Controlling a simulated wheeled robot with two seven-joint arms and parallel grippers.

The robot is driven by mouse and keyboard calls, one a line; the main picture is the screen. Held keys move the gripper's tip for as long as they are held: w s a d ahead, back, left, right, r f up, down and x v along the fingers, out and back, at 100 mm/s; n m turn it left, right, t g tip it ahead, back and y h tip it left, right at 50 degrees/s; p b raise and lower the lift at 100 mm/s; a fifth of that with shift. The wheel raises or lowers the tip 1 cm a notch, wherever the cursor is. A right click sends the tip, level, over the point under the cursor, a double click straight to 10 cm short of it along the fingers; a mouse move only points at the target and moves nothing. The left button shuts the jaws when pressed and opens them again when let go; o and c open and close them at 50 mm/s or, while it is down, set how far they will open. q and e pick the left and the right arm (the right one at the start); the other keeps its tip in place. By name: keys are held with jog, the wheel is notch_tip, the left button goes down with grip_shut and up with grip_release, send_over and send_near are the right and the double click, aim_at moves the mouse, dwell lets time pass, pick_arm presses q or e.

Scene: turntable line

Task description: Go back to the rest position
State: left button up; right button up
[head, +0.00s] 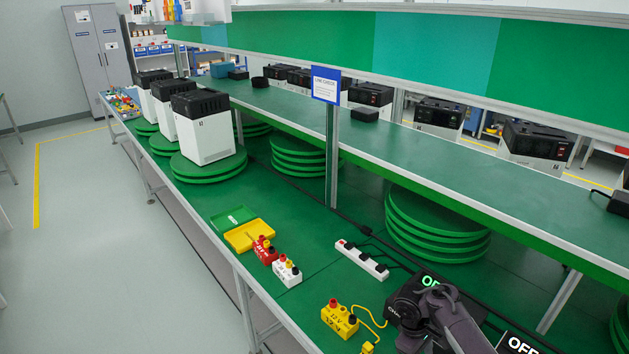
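My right arm comes in at the bottom right of the head view. Its dark gripper (408,318) is over the green bench, just right of a yellow block with knobs (340,318). A black box with a lit green display (430,281) is partly hidden behind the arm. I cannot make out the fingertips or whether they hold anything. My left gripper is not in view.
White-and-black machines (205,130) stand on green turntables. A metal post (332,155) rises mid-bench. Floor (100,230) at left is clear.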

jog(key=s+a+r+m+t+y, duration=0.2)
jog(key=s+a+t, duration=0.1)
jog(key=s+a, duration=0.65)
jog(key=s+d+r+m+t+y, duration=0.15)
jog(key=s+r+m, duration=0.25)
jog(key=s+r, duration=1)
jog(key=s+d+f+b, duration=0.15)
jog(key=f+b, duration=0.25)
jog(key=f, duration=1.6)
jog(key=s+a+f+b, duration=0.15)
jog(key=f+b, duration=0.25)
jog(key=f, duration=1.5)
pick_arm(q)
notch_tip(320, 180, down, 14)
jog(key=b, duration=0.5)
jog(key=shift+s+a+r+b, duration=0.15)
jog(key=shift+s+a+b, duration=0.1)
jog(key=shift+b, duration=0.05)
pick_arm(e)
jog(key=s+d+f+g, duration=0.1)
jog(key=s+d+f, duration=0.1)
jog(key=s+f, duration=0.7)
jog(key=s+d+f+g, duration=0.1)
jog(key=s+d+f, duration=0.1)
jog(key=s+f, duration=0.8)
notch_tip(320, 180, down, 4)
jog(key=shift+d+r, duration=0.2)
jog(key=shift+d, duration=0.05)
